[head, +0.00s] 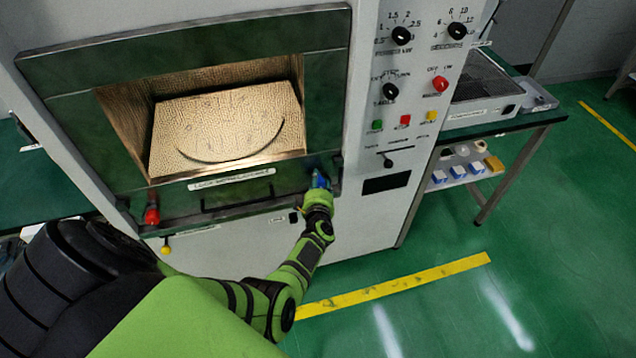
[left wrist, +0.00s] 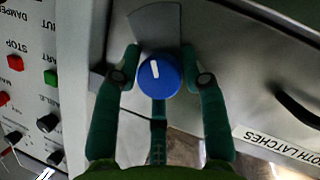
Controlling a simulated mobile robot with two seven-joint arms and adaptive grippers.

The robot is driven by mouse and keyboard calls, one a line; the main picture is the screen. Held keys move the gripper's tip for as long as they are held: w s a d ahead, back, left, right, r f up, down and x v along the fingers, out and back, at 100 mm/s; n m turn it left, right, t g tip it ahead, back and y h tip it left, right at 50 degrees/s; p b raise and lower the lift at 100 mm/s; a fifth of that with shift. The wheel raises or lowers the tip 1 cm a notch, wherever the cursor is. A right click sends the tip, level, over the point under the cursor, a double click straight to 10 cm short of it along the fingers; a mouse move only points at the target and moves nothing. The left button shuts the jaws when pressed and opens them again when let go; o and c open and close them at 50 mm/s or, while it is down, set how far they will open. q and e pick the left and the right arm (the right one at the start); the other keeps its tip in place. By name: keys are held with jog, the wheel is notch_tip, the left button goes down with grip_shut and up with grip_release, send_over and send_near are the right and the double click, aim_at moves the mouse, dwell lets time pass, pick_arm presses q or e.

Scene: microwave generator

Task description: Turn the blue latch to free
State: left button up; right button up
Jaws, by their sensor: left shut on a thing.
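The blue latch (left wrist: 160,76) is a round knob with a white mark on its face, in front of a grey plate on the machine front. In the head view the blue latch (head: 320,179) shows at the lower right corner of the oven door. My left gripper (head: 318,192) is at the latch. In the left wrist view its green fingers (left wrist: 165,80) stand on both sides of the knob, with one more finger below it, and are shut on it. A red latch (head: 152,215) is at the door's lower left corner. My right gripper is not in view.
The oven door (head: 330,90) has a window onto a lit chamber and a dark handle (head: 237,203) below it. A control panel (head: 420,70) with knobs and buttons is to the right. A side table (head: 505,125) stands further right. The green floor in front is clear.

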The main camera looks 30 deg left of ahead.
pick_arm(q)
jog(key=shift+s+d+f, duration=0.1)
jog(key=shift+d+f, duration=0.2)
jog(key=shift+d, duration=0.05)
jog(key=o, duration=1)
jog(key=shift+a, duration=0.1)
jog(key=shift+r, duration=0.1)
